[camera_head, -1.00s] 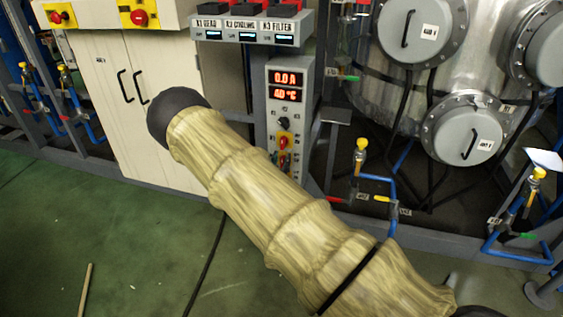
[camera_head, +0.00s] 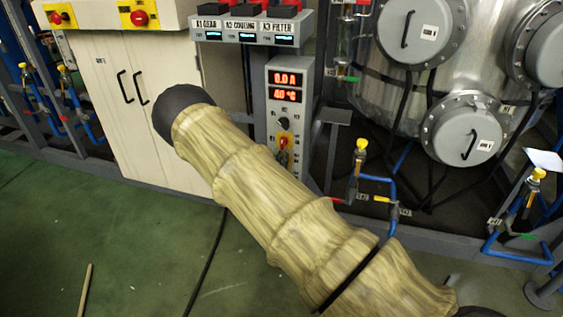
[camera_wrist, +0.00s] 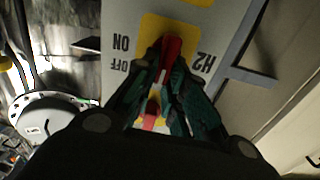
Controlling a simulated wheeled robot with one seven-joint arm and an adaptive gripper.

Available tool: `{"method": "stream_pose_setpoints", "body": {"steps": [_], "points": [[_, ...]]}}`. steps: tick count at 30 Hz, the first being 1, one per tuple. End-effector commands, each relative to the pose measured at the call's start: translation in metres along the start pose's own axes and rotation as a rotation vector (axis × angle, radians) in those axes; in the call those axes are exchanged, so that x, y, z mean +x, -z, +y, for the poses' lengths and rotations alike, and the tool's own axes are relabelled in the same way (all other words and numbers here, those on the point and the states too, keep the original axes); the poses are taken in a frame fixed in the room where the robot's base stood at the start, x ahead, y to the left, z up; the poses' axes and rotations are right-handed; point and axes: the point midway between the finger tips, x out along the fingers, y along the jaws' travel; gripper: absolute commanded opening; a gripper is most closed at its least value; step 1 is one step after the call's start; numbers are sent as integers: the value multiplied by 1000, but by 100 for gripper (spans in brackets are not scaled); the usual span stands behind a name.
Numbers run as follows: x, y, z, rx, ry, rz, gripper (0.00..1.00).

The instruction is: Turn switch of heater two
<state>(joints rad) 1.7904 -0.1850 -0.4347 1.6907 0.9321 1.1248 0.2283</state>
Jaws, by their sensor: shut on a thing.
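The heater two switch is a red handle (camera_wrist: 173,48) on a yellow plate (camera_wrist: 151,25) in the wrist view. The label H2 is on one side of the plate and the words ON and OFF are on the other, all upside down. My gripper (camera_wrist: 168,68) is shut on the red handle, with its dark green fingers on both sides of it. I cannot tell which mark the handle points to. Another red part shows lower between the fingers. In the head view, my arm hides the gripper and the lower part of the grey control panel (camera_head: 276,100).
The panel's red displays (camera_head: 288,86) are lit above a black knob (camera_head: 283,123) and a red switch on yellow (camera_head: 284,143). A white cabinet (camera_head: 160,110) stands to the left. A steel vessel (camera_head: 385,75) and blue pipes (camera_head: 375,187) are to the right.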

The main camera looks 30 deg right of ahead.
Motion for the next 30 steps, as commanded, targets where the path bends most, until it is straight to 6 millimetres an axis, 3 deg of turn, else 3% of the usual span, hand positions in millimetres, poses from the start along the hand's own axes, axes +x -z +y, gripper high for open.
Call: {"method": "stream_pose_setpoints", "body": {"steps": [8,30], "points": [[1,0,5,181,-3,0,0],[1,-9,18,882,-3,1,0]]}}
